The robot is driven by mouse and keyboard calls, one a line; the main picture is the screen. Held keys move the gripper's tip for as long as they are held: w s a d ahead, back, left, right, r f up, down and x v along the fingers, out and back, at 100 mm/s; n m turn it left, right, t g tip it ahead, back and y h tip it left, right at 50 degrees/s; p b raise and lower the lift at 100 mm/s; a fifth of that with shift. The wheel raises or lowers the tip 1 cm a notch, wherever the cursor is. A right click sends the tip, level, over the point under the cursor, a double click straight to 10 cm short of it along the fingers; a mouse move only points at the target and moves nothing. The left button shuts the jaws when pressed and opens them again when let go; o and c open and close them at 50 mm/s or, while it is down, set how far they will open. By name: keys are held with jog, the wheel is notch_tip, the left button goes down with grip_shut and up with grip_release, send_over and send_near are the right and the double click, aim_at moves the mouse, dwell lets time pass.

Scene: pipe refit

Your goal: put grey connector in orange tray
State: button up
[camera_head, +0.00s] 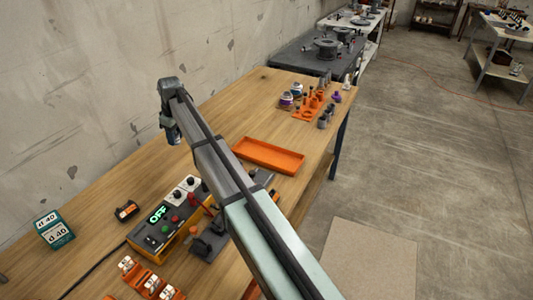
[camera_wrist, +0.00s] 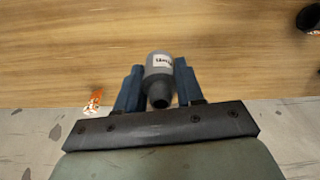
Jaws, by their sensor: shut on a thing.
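My gripper (camera_head: 174,138) is raised above the left side of the wooden table, near the wall. In the wrist view my gripper (camera_wrist: 158,86) is shut on a grey connector (camera_wrist: 159,62), which has a white label with dark lettering and a narrower dark end. In the head view the connector is too small to make out clearly. The orange tray (camera_head: 268,156) lies on the table to the right of my gripper, beyond my arm. It looks empty; my gripper and the connector are apart from it.
A control box with a green OFF display (camera_head: 158,213) stands nearer on the table. A green "d 40" block (camera_head: 54,230) is at the left. An orange rack (camera_head: 308,108) with pegs and several fittings is at the far end.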

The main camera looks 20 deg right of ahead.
jog(key=w+d+m, duration=0.1)
jog(key=d, duration=1)
jog(key=m+h, duration=0.1)
jog(key=m, duration=0.9)
send_over(267, 156)
jog(key=shift+t, duration=0.3)
jog(key=shift+s+f, duration=0.2)
jog(key=shift+f, duration=2.3)
jog(key=shift+s+f, duration=0.15)
jog(key=shift+f, duration=2.3)
jog(key=shift+f, duration=0.1)
jog(key=o, duration=1)
jog(key=shift+o, duration=0.2)
